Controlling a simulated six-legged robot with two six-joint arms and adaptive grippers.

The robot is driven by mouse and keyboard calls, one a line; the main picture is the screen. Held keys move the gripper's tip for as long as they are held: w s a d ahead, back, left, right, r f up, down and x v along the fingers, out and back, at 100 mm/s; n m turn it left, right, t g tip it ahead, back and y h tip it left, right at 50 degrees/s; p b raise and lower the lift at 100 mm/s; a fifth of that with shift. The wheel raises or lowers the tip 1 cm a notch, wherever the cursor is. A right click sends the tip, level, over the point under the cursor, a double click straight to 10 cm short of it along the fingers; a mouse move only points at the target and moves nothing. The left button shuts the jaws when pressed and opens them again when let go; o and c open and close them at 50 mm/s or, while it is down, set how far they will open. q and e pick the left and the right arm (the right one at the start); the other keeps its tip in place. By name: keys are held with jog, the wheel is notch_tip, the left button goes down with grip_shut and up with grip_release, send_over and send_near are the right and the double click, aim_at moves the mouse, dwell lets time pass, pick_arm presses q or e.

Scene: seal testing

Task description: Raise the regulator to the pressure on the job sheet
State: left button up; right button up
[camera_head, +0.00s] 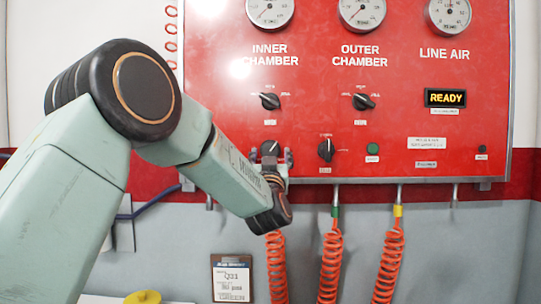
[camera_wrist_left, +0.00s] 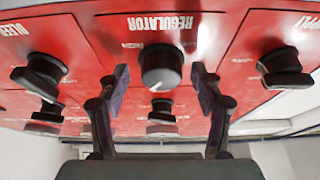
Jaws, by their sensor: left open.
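The regulator knob (camera_wrist_left: 161,66) is a round black knob with a white mark, under an upside-down "REGULATOR" label in the left wrist view. In the head view the knob (camera_head: 271,147) is low on the red panel. My left gripper (camera_head: 271,156) is open there. In the left wrist view its fingers (camera_wrist_left: 160,76) stand on either side of the knob, with gaps showing. The job sheet (camera_head: 231,278) is a framed card below the panel, reading "Q31" and a psi value too small to read surely. Gauges (camera_head: 270,10) line the panel's top. My right gripper is out of view.
Other black selectors (camera_head: 326,149) sit beside and above the knob, with a green button (camera_head: 372,149) to the right. Orange coiled hoses (camera_head: 331,265) hang below. A "READY" display (camera_head: 445,98) is lit. A yellow object (camera_head: 143,297) is at the bottom edge.

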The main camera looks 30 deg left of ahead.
pick_arm(q)
jog(key=shift+s, duration=0.1)
jog(key=shift+c, duration=0.3)
jog(key=shift+c, duration=0.9)
jog(key=c, duration=0.9)
jog(key=shift+n+y+b, duration=0.4)
jog(key=shift+b, duration=0.3)
jog(key=o, duration=1.1)
jog(key=shift+o, duration=0.2)
jog(key=shift+f, duration=0.1)
